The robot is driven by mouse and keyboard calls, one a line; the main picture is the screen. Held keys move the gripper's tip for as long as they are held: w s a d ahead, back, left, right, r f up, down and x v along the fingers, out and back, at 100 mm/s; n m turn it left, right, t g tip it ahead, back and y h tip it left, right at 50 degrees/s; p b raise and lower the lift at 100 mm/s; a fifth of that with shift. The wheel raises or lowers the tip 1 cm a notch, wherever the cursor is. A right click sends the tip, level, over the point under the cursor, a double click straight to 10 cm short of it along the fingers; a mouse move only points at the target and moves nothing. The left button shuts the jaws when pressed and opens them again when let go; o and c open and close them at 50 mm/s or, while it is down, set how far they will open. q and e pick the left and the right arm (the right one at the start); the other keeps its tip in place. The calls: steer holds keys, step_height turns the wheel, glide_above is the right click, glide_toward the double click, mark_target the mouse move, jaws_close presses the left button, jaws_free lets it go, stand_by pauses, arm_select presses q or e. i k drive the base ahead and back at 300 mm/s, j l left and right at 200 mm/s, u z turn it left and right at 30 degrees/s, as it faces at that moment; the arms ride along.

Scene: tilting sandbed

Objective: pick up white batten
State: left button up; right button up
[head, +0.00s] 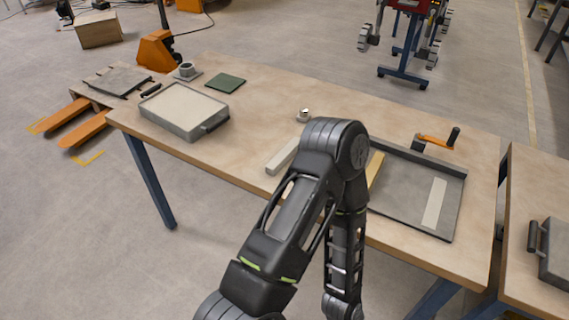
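A pale whitish bar (283,156) lies on the wooden table, its right end near my arm. A second pale, flat strip (434,203) lies inside a shallow grey tray (455,172) on the right part of the table. I cannot tell for certain which one is the white batten. A yellowish bar (375,168) shows at the tray's left side, partly hidden by my arm. One of my arms rises from the bottom, bends in front of the table and hangs down again. Neither gripper shows.
The table (255,110) also holds a grey-rimmed tray of pale material (184,110), a green square (225,83), a small cup (187,69) and a shiny knob (303,115). An orange crank (435,140) stands at the grey tray's back. Another table (535,185) is at the right.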

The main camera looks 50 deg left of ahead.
mark_target(282, 158)
steer(key=i, duration=0.5)
steer(key=u, duration=2)
